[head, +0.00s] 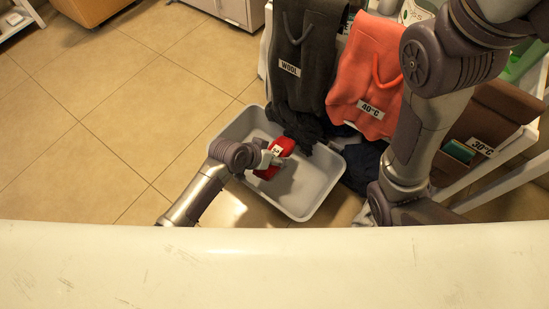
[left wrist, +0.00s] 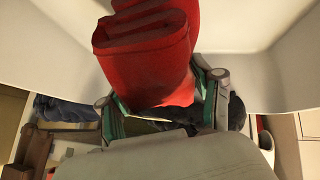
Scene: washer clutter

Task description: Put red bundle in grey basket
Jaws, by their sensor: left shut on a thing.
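The red bundle (head: 282,147) is a folded red cloth with a small white label. My left gripper (head: 268,160) is shut on it, over the inside of the grey basket (head: 305,195). In the left wrist view the red bundle (left wrist: 150,50) sits between the two fingers of my left gripper (left wrist: 162,100). Pale walls of the grey basket (left wrist: 235,25) show on both sides of it. I cannot tell whether the bundle touches the basket floor. My right arm comes down at the right, and its gripper is not visible.
A dark bag labelled WOOL (head: 303,60) and a coral bag labelled 40°C (head: 366,80) hang behind the basket. Dark cloth (head: 300,128) hangs over its back edge. A white rack (head: 500,160) stands at the right. The tiled floor (head: 110,120) at left is clear.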

